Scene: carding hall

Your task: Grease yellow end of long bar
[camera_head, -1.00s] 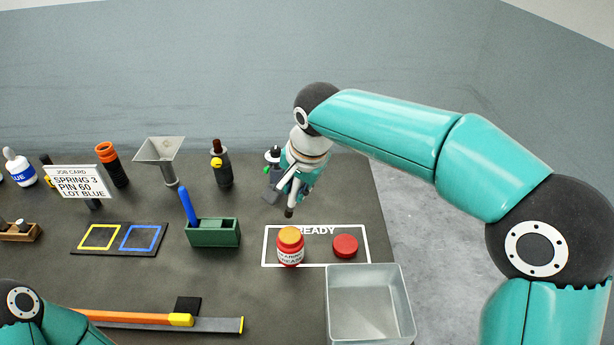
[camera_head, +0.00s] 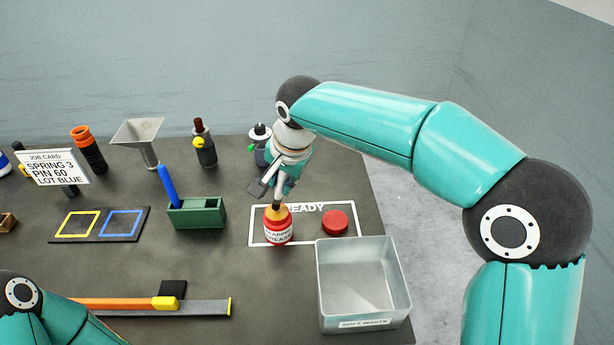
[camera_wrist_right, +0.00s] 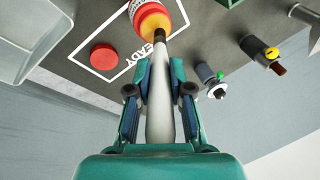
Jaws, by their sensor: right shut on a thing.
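The long orange bar (camera_head: 115,303) lies at the front left, its yellow end (camera_head: 165,303) pointing right; my left arm covers its other end. My right gripper (camera_wrist_right: 159,90) is shut on a pale tapered brush-like tool (camera_wrist_right: 161,112). The tool's dark tip is at the orange-yellow top of the red grease jar (camera_head: 278,232), also seen in the right wrist view (camera_wrist_right: 138,8). How deep the tip sits is unclear. The red lid (camera_head: 335,222) lies right of the jar. My left gripper is out of view.
A metal waste bin (camera_head: 362,325) stands at the front right. A green box (camera_head: 197,215) with a blue stick stands left of the jar. A funnel (camera_head: 138,135), bottles and a job card (camera_head: 55,172) line the back. Bare table lies between the bar and green box.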

